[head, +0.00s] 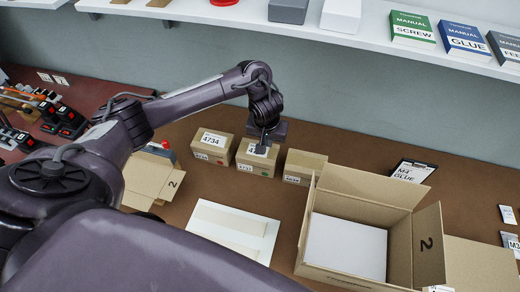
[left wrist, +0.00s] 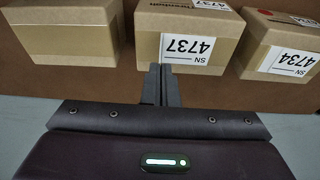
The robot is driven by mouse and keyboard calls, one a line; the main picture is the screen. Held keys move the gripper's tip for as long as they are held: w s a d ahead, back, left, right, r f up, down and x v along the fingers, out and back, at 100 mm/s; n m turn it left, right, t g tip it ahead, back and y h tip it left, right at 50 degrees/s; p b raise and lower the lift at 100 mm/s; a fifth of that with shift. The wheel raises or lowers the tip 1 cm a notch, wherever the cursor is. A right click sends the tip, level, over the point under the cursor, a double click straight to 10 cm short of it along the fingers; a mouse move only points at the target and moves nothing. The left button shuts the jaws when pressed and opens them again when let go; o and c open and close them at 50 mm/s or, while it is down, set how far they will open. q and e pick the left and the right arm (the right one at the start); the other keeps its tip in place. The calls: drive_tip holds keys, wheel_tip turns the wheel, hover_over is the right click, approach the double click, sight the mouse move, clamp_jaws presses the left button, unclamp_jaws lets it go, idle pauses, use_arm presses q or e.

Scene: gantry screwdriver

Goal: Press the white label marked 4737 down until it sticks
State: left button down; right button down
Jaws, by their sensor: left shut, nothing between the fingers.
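The white label marked 4737 (left wrist: 188,48) is on the middle small cardboard box (left wrist: 197,19), lying flat as far as I can see. In the head view the middle box (head: 256,167) stands between two like boxes, and my arm partly hides its label (head: 251,149). My left gripper (head: 263,150) is over the top of this box. In the left wrist view its fingers (left wrist: 157,68) are shut and empty, with their tips at the label's edge. I cannot tell whether they touch it. My right gripper is not in view.
A box labelled 4734 (head: 212,146) and a third small box (head: 303,165) flank the middle one closely. A large open carton (head: 417,258) stands to the right. A white sheet (head: 240,228) lies in front. A shelf with manuals (head: 412,30) runs along the back.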

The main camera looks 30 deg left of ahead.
sight(268, 152)
use_arm(q)
drive_tip(key=shift+f+b, duration=0.7)
drive_tip(key=shift+f, duration=0.9)
idle(0.4)
wheel_tip(268, 152, up, 7)
drive_tip(key=p, duration=0.9)
idle(0.7)
